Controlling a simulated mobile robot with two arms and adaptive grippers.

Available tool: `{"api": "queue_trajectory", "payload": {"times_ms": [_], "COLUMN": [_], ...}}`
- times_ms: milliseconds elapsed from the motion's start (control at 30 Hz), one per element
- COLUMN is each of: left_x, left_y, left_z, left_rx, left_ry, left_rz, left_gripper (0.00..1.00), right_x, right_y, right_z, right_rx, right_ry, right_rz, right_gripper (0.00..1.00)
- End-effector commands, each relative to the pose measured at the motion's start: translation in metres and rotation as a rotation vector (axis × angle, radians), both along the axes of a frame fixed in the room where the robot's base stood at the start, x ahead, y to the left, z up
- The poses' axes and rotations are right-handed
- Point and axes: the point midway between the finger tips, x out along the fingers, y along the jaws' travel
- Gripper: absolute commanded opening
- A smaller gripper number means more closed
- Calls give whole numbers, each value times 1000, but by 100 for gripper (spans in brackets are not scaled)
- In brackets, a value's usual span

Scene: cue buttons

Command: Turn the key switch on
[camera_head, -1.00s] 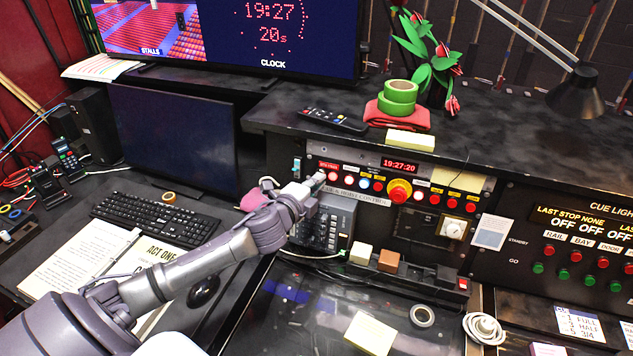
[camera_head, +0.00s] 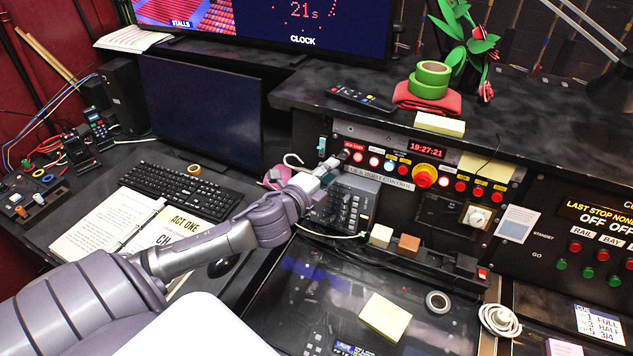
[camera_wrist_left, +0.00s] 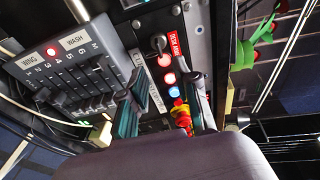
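The key switch (camera_wrist_left: 158,43) is a dark knob with a metal collar beside a red label in the left wrist view, at the end of a row of lit buttons. In the head view the key switch (camera_head: 343,154) is small, near the red label at the panel's left end, and my gripper partly covers that area. My left gripper (camera_head: 329,168) is just left of and below it. In the wrist view the left gripper's (camera_wrist_left: 166,86) two fingers stand apart with nothing between them; the switch lies beyond their tips. I cannot tell the key's angle. My right gripper is out of view.
A red emergency-style knob (camera_head: 425,176) and several lit buttons share the panel. A grey fader box (camera_head: 349,205) stands below my gripper. A monitor (camera_head: 200,110) and keyboard (camera_head: 187,189) are to the left. Green tape rolls (camera_head: 430,80) lie on the shelf above.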

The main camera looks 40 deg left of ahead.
Motion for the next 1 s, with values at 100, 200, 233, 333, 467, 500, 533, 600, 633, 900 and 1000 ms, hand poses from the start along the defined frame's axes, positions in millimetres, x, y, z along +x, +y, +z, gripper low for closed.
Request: {"api": "queue_trajectory", "payload": {"times_ms": [100, 200, 233, 333, 467, 500, 533, 600, 633, 900, 1000], "left_x": [-24, -39, -43, -53, -59, -60, -60, -61, -61, -60, -60], "left_y": [-2, -3, -4, -5, -5, -5, -5, -5, -5, -5, -5], "left_z": [2, 4, 5, 7, 9, 9, 10, 10, 10, 9, 9], "left_rx": [0, 1, 0, -1, 0, 0, 0, 1, 1, 1, 1], "left_ry": [4, 4, 2, 2, 1, 0, -1, -1, -1, -1, -1], "left_rz": [-1, 0, 0, 0, 0, 0, 1, 1, 1, 0, 0], "left_gripper": [31, 31, 31, 31, 31, 31, 31, 31, 31, 31, 31], "right_x": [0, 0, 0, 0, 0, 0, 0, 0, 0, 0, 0], "right_y": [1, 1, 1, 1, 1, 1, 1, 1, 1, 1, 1], "right_z": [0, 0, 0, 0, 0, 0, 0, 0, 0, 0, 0], "right_rx": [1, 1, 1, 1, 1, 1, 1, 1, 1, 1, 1], "right_ry": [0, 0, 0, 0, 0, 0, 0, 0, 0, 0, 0], "right_rz": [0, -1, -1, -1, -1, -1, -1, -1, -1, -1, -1], "right_gripper": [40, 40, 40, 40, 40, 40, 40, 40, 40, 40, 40]}}
